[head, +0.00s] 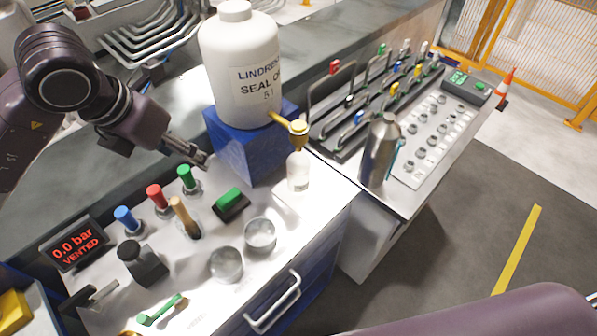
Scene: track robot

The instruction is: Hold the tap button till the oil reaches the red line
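A white oil jug (240,60) labelled "SEAL O…" stands on a blue block (242,150). A yellow tap (298,129) sticks out from its lower right side, with a rounded knob at its end. A clear cup (298,172) stands upright below the tap. I cannot make out an oil level or a red line on it. My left gripper (203,158) is above the bench, left of the blue block and near the green-topped peg, apart from the tap. Its fingers are too small to tell whether they are open. My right gripper is out of view.
Blue, red and green pegs (156,196), a green button box (231,204), two metal dishes (260,234) and a display (75,244) reading "0.0 bar VENTED" crowd the bench. A metal bottle (380,150) stands right of the cup. Racks (350,105) stand behind.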

